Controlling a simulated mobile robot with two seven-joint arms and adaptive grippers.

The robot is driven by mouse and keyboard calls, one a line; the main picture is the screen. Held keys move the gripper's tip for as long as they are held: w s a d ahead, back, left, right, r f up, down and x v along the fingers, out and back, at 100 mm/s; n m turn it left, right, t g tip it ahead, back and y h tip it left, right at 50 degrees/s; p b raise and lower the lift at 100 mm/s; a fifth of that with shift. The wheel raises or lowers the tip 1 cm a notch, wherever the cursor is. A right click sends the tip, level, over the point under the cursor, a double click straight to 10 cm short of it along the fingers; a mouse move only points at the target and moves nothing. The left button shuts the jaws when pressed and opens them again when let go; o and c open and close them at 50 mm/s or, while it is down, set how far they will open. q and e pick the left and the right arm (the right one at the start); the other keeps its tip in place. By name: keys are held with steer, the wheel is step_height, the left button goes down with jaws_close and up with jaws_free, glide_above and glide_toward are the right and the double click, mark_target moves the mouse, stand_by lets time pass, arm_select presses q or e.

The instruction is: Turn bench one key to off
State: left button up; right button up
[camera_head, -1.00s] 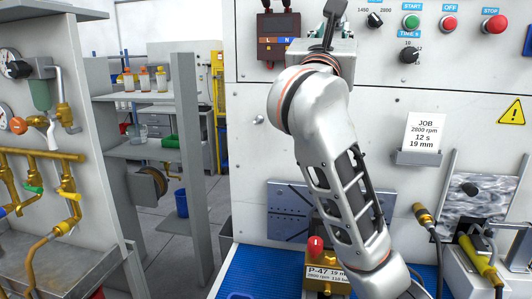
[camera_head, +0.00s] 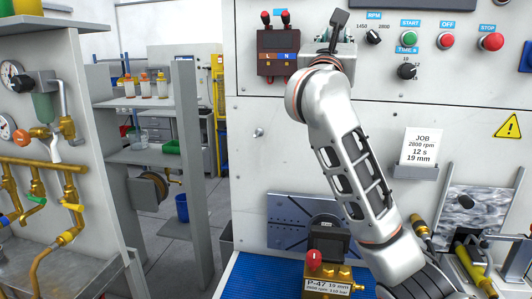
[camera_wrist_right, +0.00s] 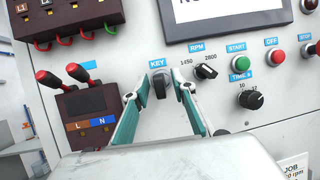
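The bench key (camera_wrist_right: 161,86) is a small dark knob under the blue KEY label (camera_wrist_right: 157,63) on the white panel, in the right wrist view. My right gripper (camera_wrist_right: 156,84) is open, with one teal finger on each side of the key. I cannot tell whether either finger touches it. In the head view my right gripper (camera_head: 339,18) is in front of the panel, and its hand and dark finger hide the key there. My left gripper is not in view.
The RPM knob (camera_wrist_right: 205,71) is close right of the fingers, with the START button (camera_wrist_right: 236,60) and TIME knob (camera_wrist_right: 251,99) beyond. A red-levered breaker block (camera_wrist_right: 88,110) is close left. A brass P-47 block (camera_head: 328,280) stands on the blue mat below.

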jaws_close()
steer(key=shift+w+d+r, duration=0.1)
steer(key=shift+w+d, duration=0.05)
steer(key=shift+w, duration=0.25)
stand_by(0.9)
jaws_free()
steer(key=shift+o, duration=0.3)
steer(key=shift+w, duration=0.15)
